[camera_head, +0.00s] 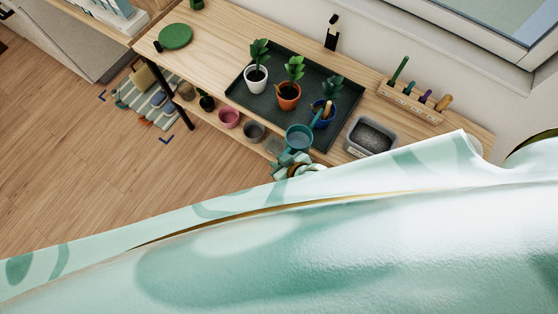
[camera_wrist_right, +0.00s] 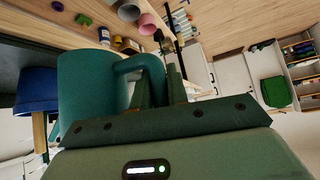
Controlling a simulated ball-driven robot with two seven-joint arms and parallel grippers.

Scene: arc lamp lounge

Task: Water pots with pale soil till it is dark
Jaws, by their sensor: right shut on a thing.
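Three potted plants stand on a dark tray (camera_head: 262,97) on the wooden bench: a white pot (camera_head: 257,80), an orange pot (camera_head: 288,102) and a blue pot (camera_head: 317,117). The soil is too small and leaf-covered to judge its shade. A teal watering can (camera_head: 299,137) is at the tray's front edge, close to the blue pot. My right gripper (camera_head: 297,166) is shut on its handle; the wrist view shows the can (camera_wrist_right: 88,85) and the fingers (camera_wrist_right: 160,88) at the handle. The blue pot (camera_wrist_right: 38,90) shows beyond the can there. My left gripper is not in view.
A grey bin (camera_head: 372,137) of dark material and a wooden tool rack (camera_head: 410,100) stand right of the tray. A green disc (camera_head: 175,36) lies on the bench's left end. Spare pots, one pink (camera_head: 229,117), sit below the front edge. My pale green body hides the foreground.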

